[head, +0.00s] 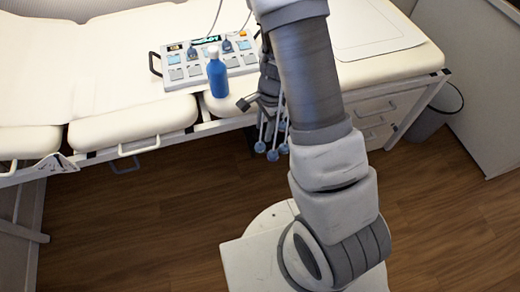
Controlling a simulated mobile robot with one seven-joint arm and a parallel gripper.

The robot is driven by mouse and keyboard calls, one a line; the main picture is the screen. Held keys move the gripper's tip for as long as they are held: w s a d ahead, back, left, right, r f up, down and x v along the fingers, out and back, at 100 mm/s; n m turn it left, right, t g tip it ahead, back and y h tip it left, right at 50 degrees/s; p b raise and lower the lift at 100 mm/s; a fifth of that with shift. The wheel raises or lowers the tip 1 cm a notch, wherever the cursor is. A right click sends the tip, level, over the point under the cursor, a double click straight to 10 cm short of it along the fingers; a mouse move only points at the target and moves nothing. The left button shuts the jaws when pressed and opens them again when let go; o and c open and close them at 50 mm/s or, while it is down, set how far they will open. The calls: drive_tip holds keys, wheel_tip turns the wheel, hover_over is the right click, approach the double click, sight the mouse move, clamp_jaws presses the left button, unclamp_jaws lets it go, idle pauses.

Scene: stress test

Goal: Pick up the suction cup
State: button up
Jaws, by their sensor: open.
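Several small blue rounded ends (272,154) on thin pale stems hang at the front edge of the padded table, just left of my arm.
The white padded table (120,75) runs across the back, with handles and drawers below. A blue bottle (217,77) stands upright by the light panel with square pads (183,72). A grey bin (437,110) stands at right. Wooden floor (140,220) is clear at front left.

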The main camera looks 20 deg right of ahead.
sight(261, 144)
drive_tip(key=f+b, duration=0.1)
drive_tip(key=f, duration=0.1)
drive_tip(key=f+b, duration=0.1)
drive_tip(key=f, duration=0.2)
drive_tip(key=a+f+b, duration=0.1)
drive_tip(key=f, duration=0.1)
drive_tip(key=shift+s+a+f, duration=0.1)
drive_tip(key=shift+s+f, duration=0.1)
drive_tip(key=shift+f, duration=0.05)
drive_tip(key=shift+r, duration=0.1)
clamp_jaws()
